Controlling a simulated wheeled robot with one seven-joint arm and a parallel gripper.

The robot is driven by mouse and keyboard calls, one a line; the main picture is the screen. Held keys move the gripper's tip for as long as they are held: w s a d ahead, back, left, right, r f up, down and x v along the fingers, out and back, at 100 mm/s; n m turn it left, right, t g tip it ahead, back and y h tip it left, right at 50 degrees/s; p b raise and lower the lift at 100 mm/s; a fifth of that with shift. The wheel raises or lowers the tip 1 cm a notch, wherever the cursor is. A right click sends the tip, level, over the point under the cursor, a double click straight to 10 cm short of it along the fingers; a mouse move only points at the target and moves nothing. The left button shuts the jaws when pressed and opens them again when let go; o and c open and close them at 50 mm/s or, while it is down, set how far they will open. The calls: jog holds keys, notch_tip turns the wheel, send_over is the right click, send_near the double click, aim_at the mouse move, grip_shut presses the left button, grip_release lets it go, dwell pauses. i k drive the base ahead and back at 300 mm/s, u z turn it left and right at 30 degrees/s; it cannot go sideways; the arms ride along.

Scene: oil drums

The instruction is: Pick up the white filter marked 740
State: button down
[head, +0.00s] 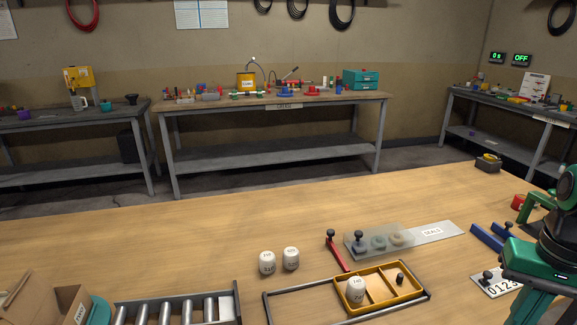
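Three white, rounded filters with dark markings show in the head view. The left filter (267,263) and the middle filter (291,258) stand upright side by side on the wooden table. The third white filter (355,289) stands inside the left part of a yellow divided tray (417,293). The markings are too small for me to tell surely which one reads 740. My gripper is not recognisable in this view, and none of the three filters is seen held.
A red-handled tool (335,250) lies behind the yellow tray, near a clear case of round parts marked SEALS (432,232). A roller rack (166,315) and a cardboard box (70,304) are front left. The table's left middle is clear.

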aim_at(355, 290)
jog(key=u, duration=0.9)
jog(key=k, duration=0.8)
jog(key=z, duration=1.05)
